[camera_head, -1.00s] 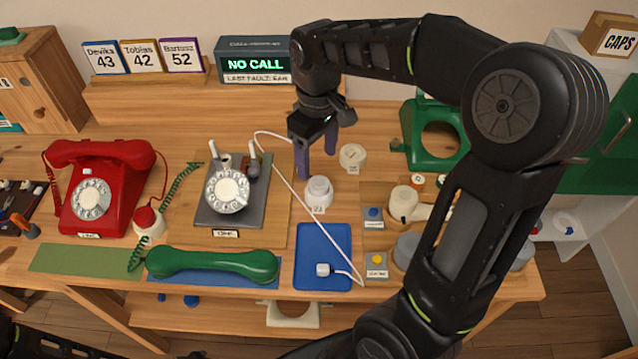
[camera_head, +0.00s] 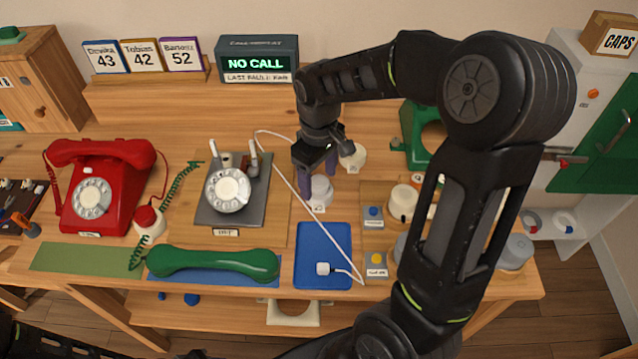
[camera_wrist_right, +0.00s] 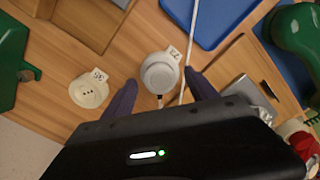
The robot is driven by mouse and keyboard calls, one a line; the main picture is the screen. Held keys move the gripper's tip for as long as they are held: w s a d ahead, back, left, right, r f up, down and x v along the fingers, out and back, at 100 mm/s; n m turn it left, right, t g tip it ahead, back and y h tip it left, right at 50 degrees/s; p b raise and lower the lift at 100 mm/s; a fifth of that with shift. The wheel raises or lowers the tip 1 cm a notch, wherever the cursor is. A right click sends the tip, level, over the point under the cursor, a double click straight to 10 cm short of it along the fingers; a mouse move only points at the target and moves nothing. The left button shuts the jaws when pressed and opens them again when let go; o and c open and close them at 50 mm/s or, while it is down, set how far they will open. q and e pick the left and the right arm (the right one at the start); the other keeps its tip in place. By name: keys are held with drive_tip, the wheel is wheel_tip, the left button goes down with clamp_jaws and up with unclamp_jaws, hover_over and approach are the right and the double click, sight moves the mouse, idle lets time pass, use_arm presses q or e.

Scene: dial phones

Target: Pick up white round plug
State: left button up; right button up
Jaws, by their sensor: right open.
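A white round piece with a small tag, which looks like the round plug (camera_head: 321,192), stands on the wooden table. It also shows in the right wrist view (camera_wrist_right: 160,73), and a short bit of cord shows just beside it there. My right gripper (camera_head: 319,178) is open above and behind this piece. In the right wrist view its purple fingers (camera_wrist_right: 161,92) lie to either side of the piece, with gaps visible. Nothing is held. Contact cannot be told. My left gripper is out of view.
A cream round socket with a tag (camera_wrist_right: 88,92) stands close by. A grey dial phone (camera_head: 228,190) is to the left, and a green frame (camera_head: 411,130) is behind right.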

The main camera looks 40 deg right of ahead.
drive_tip(key=shift+c, duration=0.6)
drive_tip(key=c, duration=1.2)
